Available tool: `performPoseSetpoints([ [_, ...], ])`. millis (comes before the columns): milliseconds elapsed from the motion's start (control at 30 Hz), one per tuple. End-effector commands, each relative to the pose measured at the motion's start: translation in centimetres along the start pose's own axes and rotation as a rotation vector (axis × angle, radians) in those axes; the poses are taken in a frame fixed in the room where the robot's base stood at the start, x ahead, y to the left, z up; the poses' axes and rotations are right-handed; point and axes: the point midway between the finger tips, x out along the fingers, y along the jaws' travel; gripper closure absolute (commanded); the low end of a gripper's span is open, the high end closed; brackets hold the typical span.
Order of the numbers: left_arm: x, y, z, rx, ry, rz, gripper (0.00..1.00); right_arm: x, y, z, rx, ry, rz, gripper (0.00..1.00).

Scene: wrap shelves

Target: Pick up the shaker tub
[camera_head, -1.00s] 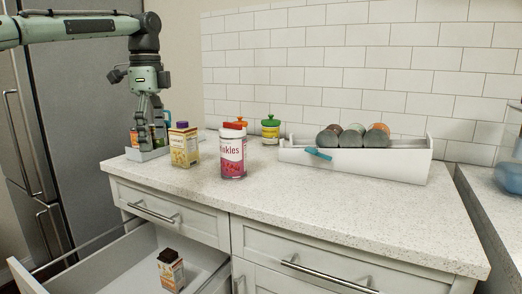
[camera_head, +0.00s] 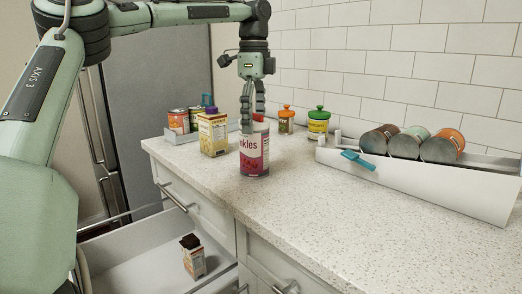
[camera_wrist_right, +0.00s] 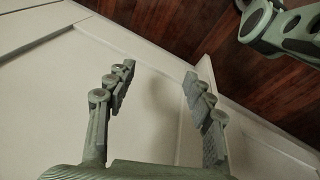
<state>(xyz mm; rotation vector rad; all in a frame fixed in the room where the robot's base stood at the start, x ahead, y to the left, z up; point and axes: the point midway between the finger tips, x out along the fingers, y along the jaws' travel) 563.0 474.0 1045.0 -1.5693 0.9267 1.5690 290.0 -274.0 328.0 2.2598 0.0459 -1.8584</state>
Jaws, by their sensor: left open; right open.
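The shaker tub, white and magenta with lettering ending in "nkles" (camera_head: 254,155), stands upright near the counter's front edge in the head view. Part of its red lid shows between the fingers. My left gripper (camera_head: 254,122) points down at the tub's top, its fingers open around or just beside the lid; I cannot tell whether they touch it. My right gripper (camera_wrist_right: 160,95) is open and empty in the right wrist view, with pale panels and wooden floor beyond it.
A yellow carton with a purple cap (camera_head: 213,135) stands close left of the tub. Behind are a grey tray with cans (camera_head: 180,137), an orange-lidded jar (camera_head: 286,122) and a green-lidded jar (camera_head: 318,123). A white can bin (camera_head: 430,182) is right. An open drawer (camera_head: 130,268) holds a small carton (camera_head: 193,262).

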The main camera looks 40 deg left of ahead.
Motion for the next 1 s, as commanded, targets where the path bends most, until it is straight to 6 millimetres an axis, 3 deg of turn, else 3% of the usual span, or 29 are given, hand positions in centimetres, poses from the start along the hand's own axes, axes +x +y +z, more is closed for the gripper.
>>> performPoseSetpoints([
  [400, 5.6, 0.6, 0.0, 0.000, 0.000, 0.003, 0.13, -0.2, -0.1, 0.3, -0.001, -0.006, -0.002, 0.47],
  [733, 6.5, 0.6, 0.0, 0.000, 0.001, 0.001, 0.13, 0.1, 0.5, 0.4, -0.008, -0.004, 0.008, 0.47],
  [1000, 6.4, 0.6, 0.0, 0.000, 0.000, 0.001, 0.45, 0.1, 0.8, 0.1, -0.008, 0.000, 0.011, 0.47],
])
